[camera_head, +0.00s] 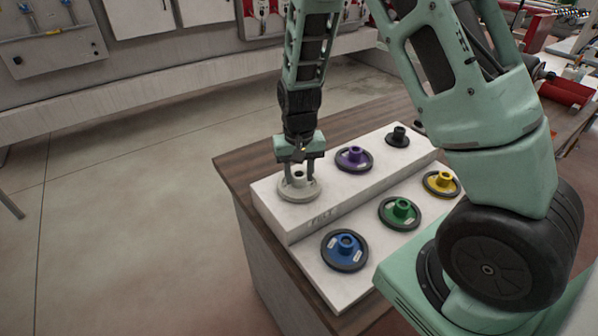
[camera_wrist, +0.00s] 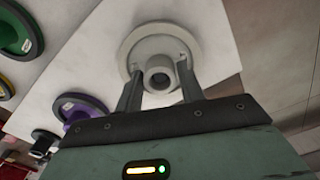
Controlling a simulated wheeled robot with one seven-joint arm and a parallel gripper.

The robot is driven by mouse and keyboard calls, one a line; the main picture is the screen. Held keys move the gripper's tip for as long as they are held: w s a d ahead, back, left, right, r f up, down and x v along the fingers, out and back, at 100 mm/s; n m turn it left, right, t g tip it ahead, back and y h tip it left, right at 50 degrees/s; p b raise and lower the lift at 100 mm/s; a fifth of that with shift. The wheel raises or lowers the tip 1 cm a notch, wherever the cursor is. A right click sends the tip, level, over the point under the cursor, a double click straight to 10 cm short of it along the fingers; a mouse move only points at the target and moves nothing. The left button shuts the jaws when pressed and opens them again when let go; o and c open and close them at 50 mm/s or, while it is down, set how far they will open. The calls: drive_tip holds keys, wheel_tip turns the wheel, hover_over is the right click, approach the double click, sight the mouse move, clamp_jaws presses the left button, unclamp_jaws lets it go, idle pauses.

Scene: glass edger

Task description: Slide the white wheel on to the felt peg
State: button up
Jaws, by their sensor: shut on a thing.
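The white wheel (camera_head: 300,192), a pale disc with a raised hub, is at the left end of the raised step, by the lettering FELT (camera_head: 322,216). It looks flat and low, on or just above the step. My gripper (camera_head: 297,176) is above it, its fingers shut on the hub. In the wrist view, the white wheel (camera_wrist: 138,42) faces the camera, with the gripper's fingers (camera_wrist: 160,85) on either side of its round hub. The felt peg is not seen apart from the wheel; I cannot tell how far it sits inside the hub.
A purple wheel (camera_head: 341,164) and a black wheel (camera_head: 390,144) are farther along the white step (camera_head: 345,192). Blue (camera_head: 330,257), green (camera_head: 388,221) and yellow (camera_head: 432,190) wheels lie on the lower level. The wooden bench top (camera_head: 231,180) is bare at left.

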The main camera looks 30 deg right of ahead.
drive_tip(key=shift+f, duration=0.15)
drive_tip(key=o, duration=1.4)
drive_tip(key=shift+c, duration=0.2)
wheel_tip(320, 180, up, 17)
drive_tip(key=b, duration=0.2)
drive_tip(key=shift+r, duration=0.2)
drive_tip(key=s+a+f+n+b, duration=0.25)
drive_tip(key=s+a+n, duration=0.35)
drive_tip(key=s+a, duration=0.55)
drive_tip(key=s+a+f+n, duration=0.4)
drive_tip(key=s+a+n, duration=0.2)
drive_tip(key=s, duration=0.6)
drive_tip(key=shift+s+a+f+y, duration=0.2)
drive_tip(key=shift+a+y, duration=0.1)
drive_tip(key=shift+a, duration=0.45)
